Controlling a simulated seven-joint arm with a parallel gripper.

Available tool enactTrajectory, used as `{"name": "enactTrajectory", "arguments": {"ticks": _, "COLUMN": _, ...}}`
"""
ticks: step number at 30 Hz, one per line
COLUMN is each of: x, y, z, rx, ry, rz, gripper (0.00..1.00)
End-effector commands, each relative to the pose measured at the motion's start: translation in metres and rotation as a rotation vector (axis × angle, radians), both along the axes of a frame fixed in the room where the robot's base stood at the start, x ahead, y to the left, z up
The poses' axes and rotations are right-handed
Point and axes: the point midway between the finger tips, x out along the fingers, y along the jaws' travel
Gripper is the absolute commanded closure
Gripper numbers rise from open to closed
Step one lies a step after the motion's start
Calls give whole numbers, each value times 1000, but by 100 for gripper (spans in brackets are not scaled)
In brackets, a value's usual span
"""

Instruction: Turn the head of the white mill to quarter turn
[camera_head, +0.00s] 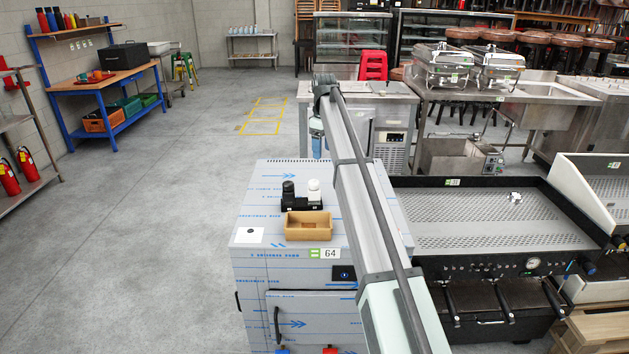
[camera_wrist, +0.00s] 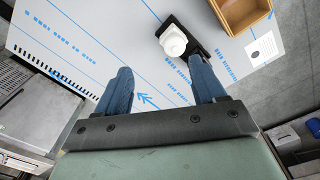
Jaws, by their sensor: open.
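The white mill (camera_head: 313,190) stands upright beside the black mill (camera_head: 288,190) on a black stand (camera_head: 301,204) atop the film-wrapped cabinet. In the wrist view the white mill (camera_wrist: 173,40) shows from above, beyond the fingertips and roughly between their lines. My gripper (camera_wrist: 163,72) is open with blue fingers, empty and apart from the mill. In the head view my gripper (camera_head: 317,148) hangs past the cabinet's far edge, behind the mills. I cannot make out the black mill clearly in the wrist view.
A wooden tray (camera_head: 307,226) sits in front of the stand. A white square card (camera_head: 249,235) lies at the cabinet top's (camera_head: 262,190) left. The top left of the mills is clear. A black-framed grill (camera_head: 470,225) adjoins at right.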

Motion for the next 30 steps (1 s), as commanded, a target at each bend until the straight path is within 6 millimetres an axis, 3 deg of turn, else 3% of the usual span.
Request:
{"name": "enactTrajectory", "arguments": {"ticks": 3, "x": -6, "y": 23, "z": 14, "rx": -2, "ry": 13, "rz": 55, "gripper": 31}}
{"name": "enactTrajectory", "arguments": {"ticks": 8, "x": -9, "y": 29, "z": 12, "rx": -3, "ry": 20, "rz": 75, "gripper": 31}}
{"name": "enactTrajectory", "arguments": {"ticks": 30, "x": -9, "y": 28, "z": -102, "rx": -3, "ry": 20, "rz": 71, "gripper": 31}}
